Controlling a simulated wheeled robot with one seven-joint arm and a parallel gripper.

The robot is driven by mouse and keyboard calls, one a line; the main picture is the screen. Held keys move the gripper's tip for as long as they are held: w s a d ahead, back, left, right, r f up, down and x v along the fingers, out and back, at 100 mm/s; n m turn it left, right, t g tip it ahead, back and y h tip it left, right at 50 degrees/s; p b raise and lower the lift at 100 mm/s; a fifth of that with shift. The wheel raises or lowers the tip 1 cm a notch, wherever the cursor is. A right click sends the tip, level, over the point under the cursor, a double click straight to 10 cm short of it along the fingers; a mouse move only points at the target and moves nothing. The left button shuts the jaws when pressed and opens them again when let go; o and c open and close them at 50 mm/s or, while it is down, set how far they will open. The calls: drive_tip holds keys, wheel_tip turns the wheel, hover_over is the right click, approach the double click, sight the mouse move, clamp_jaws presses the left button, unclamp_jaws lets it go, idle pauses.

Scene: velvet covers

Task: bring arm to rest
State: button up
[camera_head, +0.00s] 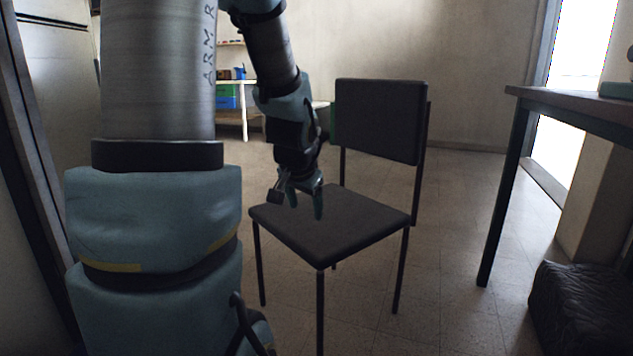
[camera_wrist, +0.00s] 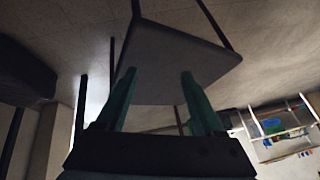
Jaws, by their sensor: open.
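My gripper (camera_head: 306,203) is in the middle of the head view, in front of and over the dark chair's seat (camera_head: 340,224). Its fingers point down and stand apart with nothing between them. In the wrist view the two green fingers of my gripper (camera_wrist: 158,90) are spread, with the chair's seat (camera_wrist: 180,62) beyond them. I cannot tell the exact height of the fingertips over the seat. My arm comes down from the top of the head view, and its upper part is cut off by the frame.
A dark table (camera_head: 570,105) stands at the right. A black quilted item (camera_head: 580,305) lies on the floor below it. A white shelf (camera_head: 238,83) with blue and green boxes stands at the back. The tiled floor (camera_head: 450,260) between chair and table is clear.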

drive_tip(key=s+a+f+n+g, duration=0.2)
drive_tip(key=s+f+n, duration=0.1)
drive_tip(key=s, duration=0.4)
drive_tip(key=s+a+f+n+g, duration=0.2)
drive_tip(key=s+n+g, duration=0.1)
drive_tip(key=s, duration=0.4)
wheel_tip(320, 180, up, 38)
drive_tip(key=p, duration=3.7)
drive_tip(key=shift+w+f+m+y+p, duration=0.15)
drive_tip(key=shift+w+m+y+p, duration=0.15)
drive_tip(key=shift+w+p, duration=0.15)
